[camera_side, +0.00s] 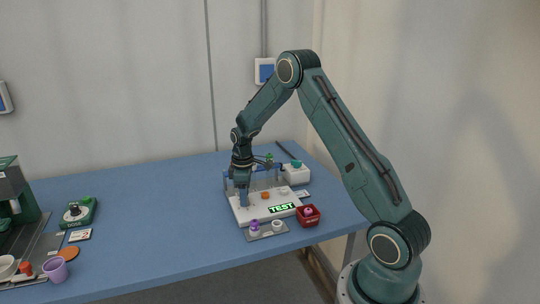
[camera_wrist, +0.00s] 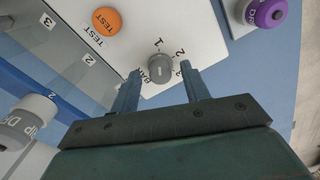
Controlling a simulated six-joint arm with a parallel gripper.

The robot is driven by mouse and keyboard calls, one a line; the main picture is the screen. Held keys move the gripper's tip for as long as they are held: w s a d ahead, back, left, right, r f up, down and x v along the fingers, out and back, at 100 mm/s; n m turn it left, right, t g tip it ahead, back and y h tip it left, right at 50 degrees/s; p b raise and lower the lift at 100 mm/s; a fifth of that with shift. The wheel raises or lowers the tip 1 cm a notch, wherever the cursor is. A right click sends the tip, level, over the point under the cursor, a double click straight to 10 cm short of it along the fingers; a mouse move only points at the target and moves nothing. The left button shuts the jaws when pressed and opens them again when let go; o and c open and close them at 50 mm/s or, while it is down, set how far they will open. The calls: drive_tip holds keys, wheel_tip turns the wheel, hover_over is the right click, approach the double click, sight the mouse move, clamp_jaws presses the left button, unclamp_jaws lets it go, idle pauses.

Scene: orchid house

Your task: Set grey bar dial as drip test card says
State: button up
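The grey bar dial (camera_wrist: 159,68) is on the white test unit (camera_wrist: 190,30), with marks 1, 2 and 3 and a partly covered "BAR" label around it. Which mark it points at is hard to tell. My gripper (camera_wrist: 160,72) is open, its two fingers apart on either side of the dial, with gaps visible. In the side view my gripper (camera_side: 243,203) points down at the left part of the unit (camera_side: 262,212) and hides the dial. A small card (camera_side: 80,235) at the left shows a "2"; whether it is the drip test card is unclear.
An orange TEST button (camera_wrist: 107,21) is close to the dial. The unit's display (camera_side: 282,208) reads TEST in green. The blue table's middle is clear.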

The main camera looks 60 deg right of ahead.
idle(0.3)
wheel_tip(320, 180, up, 14)
idle(0.8)
